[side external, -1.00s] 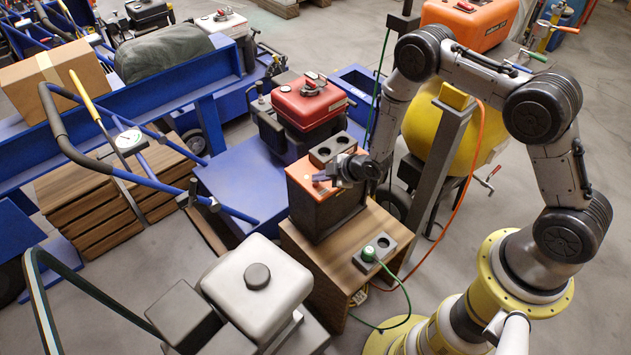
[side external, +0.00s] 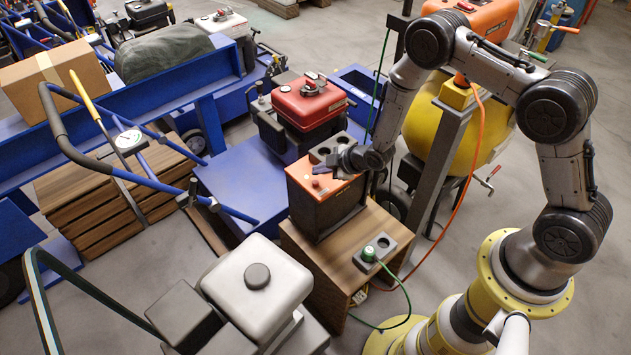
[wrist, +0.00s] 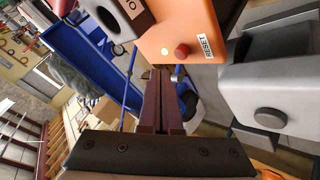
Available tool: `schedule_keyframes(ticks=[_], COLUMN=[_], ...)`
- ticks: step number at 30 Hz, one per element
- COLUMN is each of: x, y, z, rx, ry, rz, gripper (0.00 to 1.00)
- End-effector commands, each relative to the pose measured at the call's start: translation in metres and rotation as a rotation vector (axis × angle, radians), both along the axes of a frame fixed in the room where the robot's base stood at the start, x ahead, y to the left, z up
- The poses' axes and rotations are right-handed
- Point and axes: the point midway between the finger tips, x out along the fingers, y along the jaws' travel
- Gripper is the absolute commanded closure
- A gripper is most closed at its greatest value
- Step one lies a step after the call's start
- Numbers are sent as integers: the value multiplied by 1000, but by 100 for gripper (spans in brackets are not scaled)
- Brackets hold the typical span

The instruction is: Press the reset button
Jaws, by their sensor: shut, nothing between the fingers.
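The red reset button (wrist: 181,50) sits on the orange top panel (wrist: 200,20) of a dark box, with a white RESET label (wrist: 205,47) beside it in the wrist view. It also shows in the side external view as a small red knob (side external: 316,183) on the box (side external: 328,205). My gripper (side external: 320,168) is above the panel near the button, apart from it as far as I can tell. In the wrist view my gripper's fingers (wrist: 163,85) are together and empty, with their tips just below the button in the picture.
A grey two-hole socket block (side external: 331,149) stands right behind the panel. Another socket block (side external: 384,251) with a green plug lies on the wooden stand (side external: 310,245). A dark post (side external: 441,165) rises close to my arm. A red-topped engine (side external: 308,103) stands behind.

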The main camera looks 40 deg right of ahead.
Motion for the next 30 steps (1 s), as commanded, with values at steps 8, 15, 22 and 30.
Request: schedule_keyframes(ticks=[8, 15, 22, 30], x=[0, 0, 0, 0], y=[0, 0, 0, 0], z=[27, 37, 36, 36], rx=[-1, -1, -1, 0], ry=[-3, 0, 0, 0], rz=[1, 1, 1, 0], gripper=[100, 100, 100, 100])
